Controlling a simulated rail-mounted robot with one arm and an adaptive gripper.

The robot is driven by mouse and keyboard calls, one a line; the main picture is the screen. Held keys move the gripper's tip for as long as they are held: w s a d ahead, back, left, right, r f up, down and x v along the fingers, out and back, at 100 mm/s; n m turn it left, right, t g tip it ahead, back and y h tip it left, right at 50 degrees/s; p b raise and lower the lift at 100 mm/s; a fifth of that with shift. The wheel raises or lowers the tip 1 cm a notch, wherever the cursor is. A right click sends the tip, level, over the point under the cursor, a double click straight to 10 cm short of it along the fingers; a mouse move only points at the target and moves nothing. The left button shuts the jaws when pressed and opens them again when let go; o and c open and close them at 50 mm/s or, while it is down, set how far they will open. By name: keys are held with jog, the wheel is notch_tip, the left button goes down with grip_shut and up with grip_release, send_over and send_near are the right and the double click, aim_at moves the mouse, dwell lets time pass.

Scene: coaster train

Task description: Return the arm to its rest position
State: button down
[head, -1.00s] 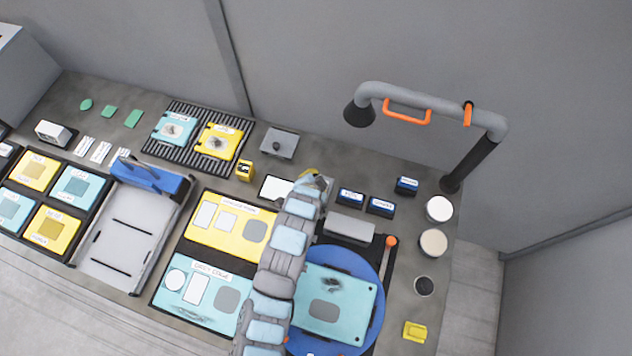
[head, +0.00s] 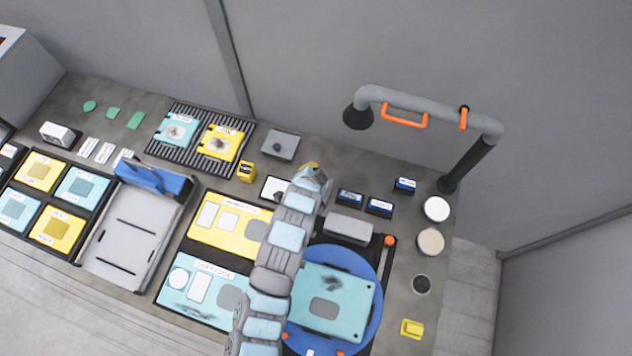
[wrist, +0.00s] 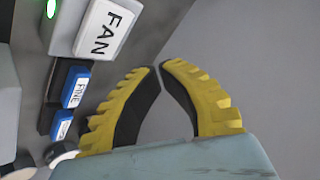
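My arm reaches up across the middle of the bench in the head view, with my gripper (head: 311,167) at its far end near the back of the bench. In the wrist view my gripper (wrist: 159,68) shows two yellow ridged fingers with dark inner pads. Their tips come together with only a thin gap, and nothing is between them. A white block marked FAN (wrist: 104,30) and a blue block marked FINE (wrist: 75,87) lie to the left of the fingers, apart from them.
A blue turntable (head: 374,322) carrying a teal plate (head: 345,290) is right of my arm. A grey extraction pipe (head: 440,104) with an orange handle rises at the back right. Dark blue blocks (head: 380,207) stand right of my gripper. Yellow and teal panels (head: 222,263) lie left.

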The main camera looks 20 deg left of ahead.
jog(key=shift+r, duration=0.6)
